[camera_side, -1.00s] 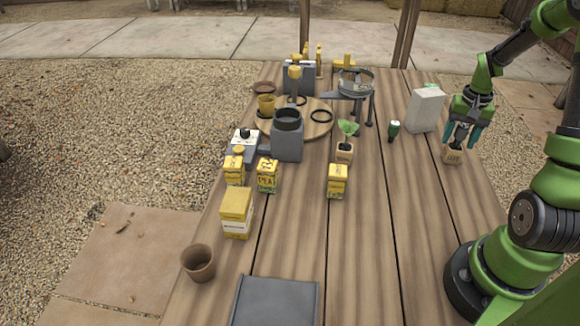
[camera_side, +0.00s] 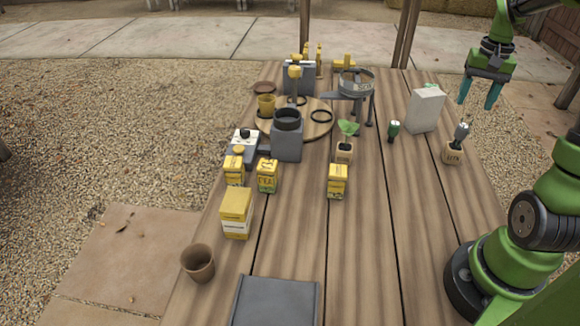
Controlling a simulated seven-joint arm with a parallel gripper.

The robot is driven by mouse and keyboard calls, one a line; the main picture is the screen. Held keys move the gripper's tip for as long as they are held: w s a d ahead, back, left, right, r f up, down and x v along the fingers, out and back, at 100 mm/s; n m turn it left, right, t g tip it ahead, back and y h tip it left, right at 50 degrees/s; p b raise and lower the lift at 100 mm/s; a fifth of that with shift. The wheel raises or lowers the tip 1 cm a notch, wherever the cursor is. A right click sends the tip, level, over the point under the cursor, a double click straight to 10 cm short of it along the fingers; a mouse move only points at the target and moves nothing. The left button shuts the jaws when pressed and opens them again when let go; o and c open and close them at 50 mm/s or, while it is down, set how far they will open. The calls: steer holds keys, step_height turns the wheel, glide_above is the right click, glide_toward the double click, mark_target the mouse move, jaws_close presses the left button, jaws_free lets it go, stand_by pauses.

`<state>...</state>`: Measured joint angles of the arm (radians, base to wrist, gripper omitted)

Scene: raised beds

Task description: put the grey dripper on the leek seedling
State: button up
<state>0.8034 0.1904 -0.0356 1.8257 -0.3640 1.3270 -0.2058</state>
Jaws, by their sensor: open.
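The grey dripper (camera_side: 461,134) stands in the top of a small tan pot (camera_side: 453,153) at the right of the table, leaning slightly right. The pot has a dark label that looks like it reads leek, but it is too small to be sure. No leaves show clearly in it. My gripper (camera_side: 479,96) is open and empty, above the dripper and apart from it, with its teal fingers pointing down.
A white box (camera_side: 425,110) stands left of the dripper.

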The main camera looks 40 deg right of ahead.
steer(key=w+a+r+n+t, duration=0.2)
steer(key=a+r, duration=0.1)
steer(key=a, duration=0.4)
steer(key=w+a+r+n+t, duration=0.1)
steer(key=a+r, duration=0.1)
steer(key=a, duration=0.6)
steer(key=s+a+r+n+t+y, duration=0.1)
steer(key=s+a+n+t, duration=0.1)
steer(key=a, duration=0.6)
steer(key=s+a+n+t+y, duration=0.1)
steer(key=s+a+n+t, duration=0.1)
steer(key=a, duration=0.6)
steer(key=shift+s+a+r+n, duration=0.15)
steer(key=shift+s+r+n, duration=0.2)
steer(key=shift+s, duration=0.1)
